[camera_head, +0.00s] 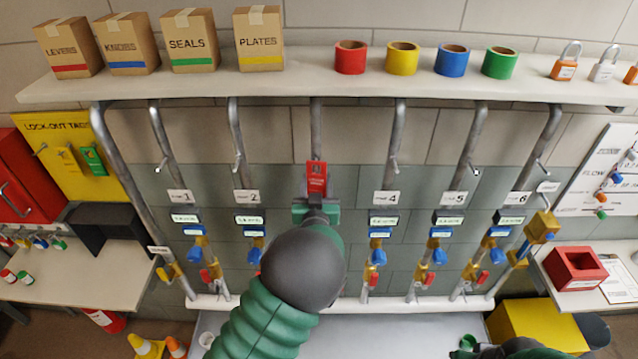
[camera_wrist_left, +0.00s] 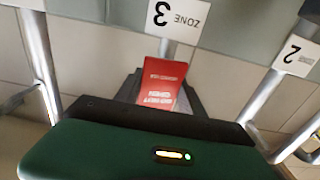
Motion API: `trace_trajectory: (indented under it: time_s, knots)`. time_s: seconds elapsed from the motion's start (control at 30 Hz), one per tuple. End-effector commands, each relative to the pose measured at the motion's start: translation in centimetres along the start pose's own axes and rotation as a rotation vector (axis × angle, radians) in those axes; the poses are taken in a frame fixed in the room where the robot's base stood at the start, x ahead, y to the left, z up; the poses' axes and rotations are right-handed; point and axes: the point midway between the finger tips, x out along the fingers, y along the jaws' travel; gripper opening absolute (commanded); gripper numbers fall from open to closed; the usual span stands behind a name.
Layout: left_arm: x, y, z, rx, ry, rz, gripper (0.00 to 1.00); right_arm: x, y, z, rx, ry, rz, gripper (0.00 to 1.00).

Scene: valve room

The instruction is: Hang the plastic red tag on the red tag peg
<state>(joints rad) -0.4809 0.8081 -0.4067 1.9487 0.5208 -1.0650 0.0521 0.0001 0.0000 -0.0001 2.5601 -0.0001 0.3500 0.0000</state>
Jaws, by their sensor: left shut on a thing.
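The red tag (camera_head: 316,178) is upright in front of the zone 3 pipe (camera_head: 316,125). It also shows in the left wrist view (camera_wrist_left: 160,84), with white lettering, below the Zone 3 label. My left gripper (camera_head: 316,207) is shut on the tag's lower end. The tag hides any peg on this pipe. A bare peg (camera_head: 40,150) sticks out of the yellow lock-out tags board (camera_head: 120,178), left of a yellow tag (camera_head: 66,160) and a green tag (camera_head: 93,160). No peg is visibly marked as red. My right gripper (camera_head: 468,346) is low at the right, its fingers unclear.
Neighbouring pipes carry short pegs, such as one on pipe 4 (camera_head: 393,163), and valves below. A shelf (camera_head: 290,88) with boxes and tape rolls runs above. Side tables (camera_head: 95,275) flank the pipes. The gaps between pipes are open.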

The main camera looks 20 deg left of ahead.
Motion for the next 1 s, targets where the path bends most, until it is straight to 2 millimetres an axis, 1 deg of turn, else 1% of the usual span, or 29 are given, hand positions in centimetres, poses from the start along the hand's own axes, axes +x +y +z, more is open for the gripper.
trace_trajectory:
  time_s: [0.57,1.0]
  knots:
    - [-0.1,0.2,0.2,0.002,-0.006,0.0,0.01,0.0,0.0,0.0,0.0,0.0,0.0,0.36]
    - [-0.1,0.1,-1.2,0.002,-0.004,-0.001,0.01,-0.5,0.0,-0.1,0.0,0.0,0.0,0.36]
